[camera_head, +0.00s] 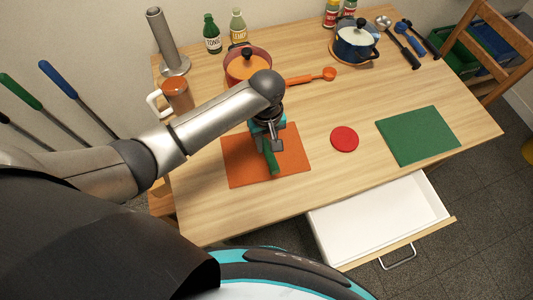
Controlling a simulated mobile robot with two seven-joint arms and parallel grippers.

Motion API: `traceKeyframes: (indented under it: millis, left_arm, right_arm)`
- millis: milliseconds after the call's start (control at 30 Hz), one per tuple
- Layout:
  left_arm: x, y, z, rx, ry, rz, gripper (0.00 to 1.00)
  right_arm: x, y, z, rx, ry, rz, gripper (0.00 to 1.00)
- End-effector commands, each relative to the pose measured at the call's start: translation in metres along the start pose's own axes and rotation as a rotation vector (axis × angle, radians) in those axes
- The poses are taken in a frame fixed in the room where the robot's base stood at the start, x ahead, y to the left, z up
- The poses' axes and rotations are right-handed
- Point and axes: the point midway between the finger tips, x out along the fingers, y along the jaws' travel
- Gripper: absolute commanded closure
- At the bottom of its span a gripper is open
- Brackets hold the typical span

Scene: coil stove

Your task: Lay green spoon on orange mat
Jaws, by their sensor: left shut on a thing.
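The orange mat (240,170) lies flat on the left part of the wooden table. My left gripper (270,148) is over the mat, pointing down. It is shut on the green spoon (271,163), of which a short green length shows below the fingers, over the mat. The rest of the spoon is hidden by the gripper and arm. I cannot tell whether the spoon touches the mat. My right gripper is not in view.
A red pot (246,66) and an orange spoon (312,77) are behind the arm. An orange mug (178,95) is at the left. A red coaster (344,139) and green mat (418,136) lie to the right. An open white drawer (380,220) juts from the front.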

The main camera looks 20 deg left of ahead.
Motion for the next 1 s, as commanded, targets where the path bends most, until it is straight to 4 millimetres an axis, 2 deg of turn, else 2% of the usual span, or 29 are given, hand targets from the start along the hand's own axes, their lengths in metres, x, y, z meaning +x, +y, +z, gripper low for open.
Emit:
traceKeyframes:
  millis: [33,167,400,867,900,1000]
  left_arm:
    - [0.007,0.000,0.000,0.000,0.000,-0.001,1.00]
    - [0.016,0.000,0.000,0.000,0.000,0.000,1.00]
    - [0.050,0.001,0.000,0.001,0.000,0.000,1.00]
    - [0.057,0.001,0.000,0.001,0.000,0.001,1.00]
    - [0.058,0.001,0.000,0.001,0.000,0.001,0.68]
    - [0.057,0.001,0.000,0.001,0.000,0.001,0.57]
  right_arm:
    - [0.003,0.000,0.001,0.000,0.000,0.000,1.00]
    - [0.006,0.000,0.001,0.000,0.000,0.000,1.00]
    - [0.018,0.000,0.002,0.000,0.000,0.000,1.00]
    - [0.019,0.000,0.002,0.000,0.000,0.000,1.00]
    - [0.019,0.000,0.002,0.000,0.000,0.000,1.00]
    - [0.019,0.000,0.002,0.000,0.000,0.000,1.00]
